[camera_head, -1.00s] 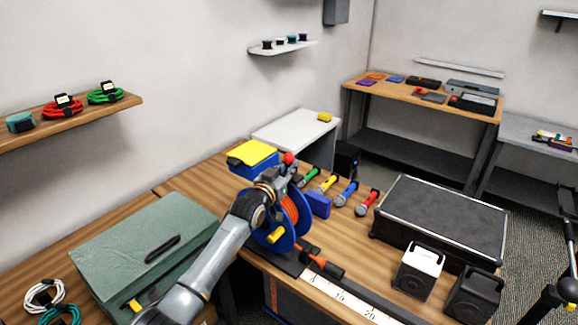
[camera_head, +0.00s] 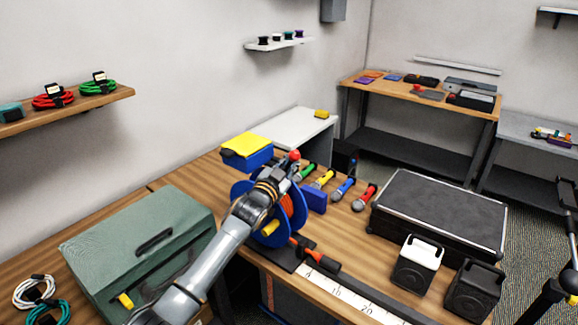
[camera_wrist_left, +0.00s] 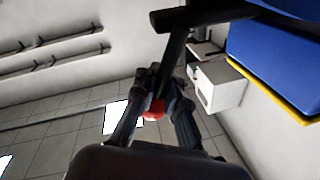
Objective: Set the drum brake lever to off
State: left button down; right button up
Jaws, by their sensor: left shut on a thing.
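The cable drum (camera_head: 241,210) has blue flanges, orange-red cable and a yellow crank handle (camera_head: 271,228), and stands on the wooden table. The red knob (camera_head: 295,155) of a lever shows just above my left gripper (camera_head: 287,168), at the top of the drum. In the left wrist view, the fingers of my left gripper (camera_wrist_left: 157,97) close around a dark lever with the red knob (camera_wrist_left: 152,116) between them. Part of the lever and drum is hidden behind my left arm. No off mark can be read. My right gripper is not in view.
A blue box with a yellow top (camera_head: 247,151) stands behind the drum. A green case (camera_head: 140,250) is at left. A white scale strip (camera_head: 343,293) runs along the front edge.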

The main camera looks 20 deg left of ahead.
pick_arm(q)
jog(key=shift+s+d+f+m+t+h+b, duration=0.2)
jog(key=shift+d+f+m+h+b, duration=0.25)
jog(key=shift+m+b, duration=0.6)
jog(key=shift+s+d+f+m+t+h+b, duration=0.15)
jog(key=shift+d+f+m+b, duration=0.3)
jog(key=shift+m, duration=1.1)
jog(key=shift+s+d+f+m+t+h+b, duration=0.15)
jog(key=shift+d+f+m+h+b, duration=0.3)
jog(key=shift+m+b, duration=0.65)
jog(key=shift+s+d+f+m, duration=0.1)
jog(key=shift+d+m, duration=0.1)
jog(key=shift+m, duration=0.1)
jog(key=c, duration=1.3)
grip_release()
jog(key=shift+s, duration=0.15)
jog(key=v, duration=0.8)
jog(key=r+v, duration=0.1)
jog(key=v, duration=0.3)
jog(key=shift+s+d, duration=0.1)
jog(key=shift+s, duration=0.1)
